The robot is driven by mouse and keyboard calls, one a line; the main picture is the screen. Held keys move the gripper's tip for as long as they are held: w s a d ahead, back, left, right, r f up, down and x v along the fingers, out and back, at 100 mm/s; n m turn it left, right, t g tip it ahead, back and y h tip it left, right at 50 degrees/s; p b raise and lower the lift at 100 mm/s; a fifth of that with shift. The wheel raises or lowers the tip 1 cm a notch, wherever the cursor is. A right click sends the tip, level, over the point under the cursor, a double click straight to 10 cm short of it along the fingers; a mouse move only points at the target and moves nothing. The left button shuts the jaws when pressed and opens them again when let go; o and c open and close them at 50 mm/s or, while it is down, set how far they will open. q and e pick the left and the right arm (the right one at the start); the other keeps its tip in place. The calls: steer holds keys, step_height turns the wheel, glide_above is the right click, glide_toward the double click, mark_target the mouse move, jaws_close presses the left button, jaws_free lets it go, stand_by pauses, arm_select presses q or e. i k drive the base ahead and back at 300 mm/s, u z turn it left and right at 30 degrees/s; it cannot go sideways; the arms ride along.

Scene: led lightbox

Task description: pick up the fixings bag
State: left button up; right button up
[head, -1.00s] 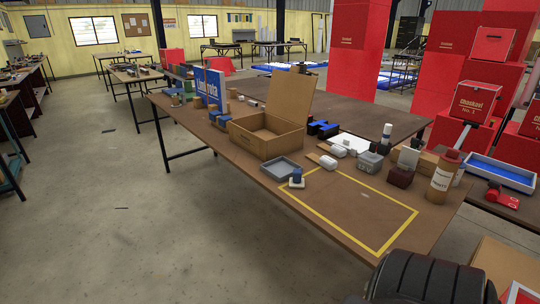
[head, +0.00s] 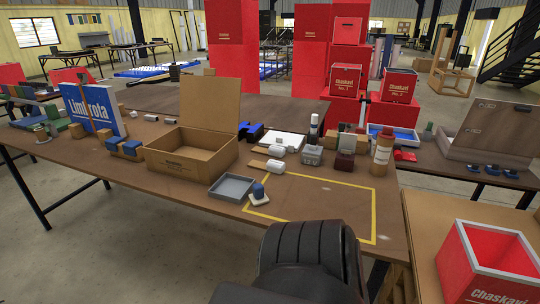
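I cannot pick out the fixings bag with certainty. White rounded items (head: 276,150) and a small tan piece (head: 258,163) lie behind the outline. A grey block (head: 312,155) and a dark red block (head: 344,161) stand to their right. Neither gripper is in view. A dark rounded part at the bottom centre hides some of the table's front edge.
An open cardboard box (head: 192,150) with its lid raised stands left of the tray. A labelled tan bottle (head: 382,150) stands at the table's right end. The yellow-outlined area (head: 320,205) is mostly bare. A red open box (head: 487,262) is at the lower right.

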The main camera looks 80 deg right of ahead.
mark_target(272, 165)
steer(key=z, duration=0.7)
steer(key=i, duration=0.85)
steer(key=z, duration=0.95)
